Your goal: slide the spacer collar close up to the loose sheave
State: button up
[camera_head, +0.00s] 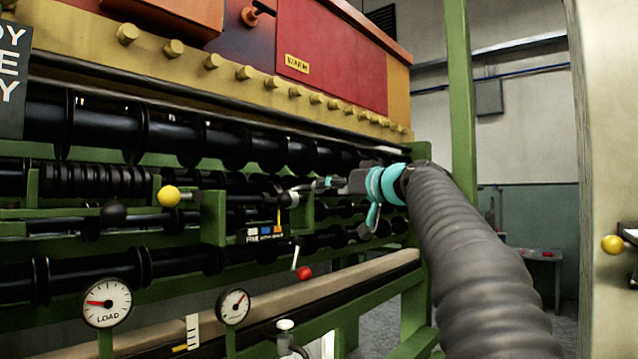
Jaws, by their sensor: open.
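My gripper (300,188) reaches in from the right at the end of my arm, with its jaws pointing left among the black shafts. It is open, and its fingertips are small and dark against the machine. A small pale grey piece (290,199) shows at the fingertips, beside a green upright. I cannot tell whether it is the spacer collar or part of my gripper. Black discs and rollers (95,181) sit along the shafts to the left. I cannot tell which one is the loose sheave, and the gap between it and the collar cannot be made out.
Green frame uprights (214,217) stand close to my gripper. A yellow ball knob (169,196), a red knob (304,273) and two gauges (106,302) stick out in front. A long beam (330,284) runs below. Open floor shows at the right.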

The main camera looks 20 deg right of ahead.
jog(key=p+x, duration=0.1)
jog(key=x, duration=0.5)
jog(key=shift+p, duration=0.3)
jog(key=shift+s, duration=0.1)
jog(key=shift+d, duration=0.1)
grip_shut()
